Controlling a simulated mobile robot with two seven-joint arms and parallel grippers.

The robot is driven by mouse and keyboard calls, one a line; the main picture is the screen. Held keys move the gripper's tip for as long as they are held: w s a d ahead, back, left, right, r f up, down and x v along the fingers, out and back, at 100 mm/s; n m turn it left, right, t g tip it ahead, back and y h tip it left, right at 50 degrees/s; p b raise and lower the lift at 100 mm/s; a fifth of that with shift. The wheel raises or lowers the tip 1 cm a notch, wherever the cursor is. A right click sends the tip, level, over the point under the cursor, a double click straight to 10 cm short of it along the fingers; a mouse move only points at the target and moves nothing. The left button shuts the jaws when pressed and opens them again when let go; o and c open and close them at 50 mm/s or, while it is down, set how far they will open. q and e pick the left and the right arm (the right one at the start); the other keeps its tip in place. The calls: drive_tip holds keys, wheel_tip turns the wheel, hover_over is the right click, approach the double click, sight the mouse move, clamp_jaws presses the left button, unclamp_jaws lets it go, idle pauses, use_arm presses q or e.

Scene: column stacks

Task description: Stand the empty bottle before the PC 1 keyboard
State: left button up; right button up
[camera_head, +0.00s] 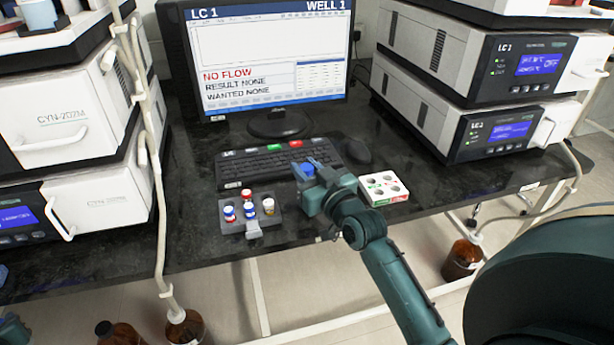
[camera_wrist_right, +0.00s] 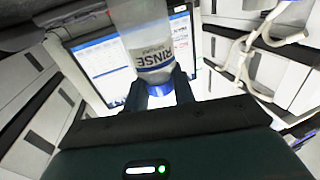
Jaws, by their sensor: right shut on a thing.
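The keyboard (camera_head: 262,163) lies on the black bench below the monitor marked LC 1. My right gripper (camera_head: 309,169) is at the keyboard's right front corner in the head view, shut on a bottle (camera_wrist_right: 148,35) with a blue cap. In the right wrist view the bottle rises from between the fingers (camera_wrist_right: 160,93) and carries a RINSE label; its far end is cut off by the frame. In the head view only a blue part (camera_head: 307,171) of it shows, so its tilt and whether it touches the bench are unclear.
A dark rack (camera_head: 236,228) with several small vials stands in front of the keyboard, left of my gripper. A white block with round holes (camera_head: 383,188) sits to the right. A mouse (camera_head: 354,151) lies behind. Instrument stacks (camera_head: 75,150) flank the bench; its front edge is close.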

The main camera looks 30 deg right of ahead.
drive_tip(key=shift+f, duration=0.55)
drive_tip(key=shift+f, duration=0.15)
drive_tip(key=o, duration=0.8)
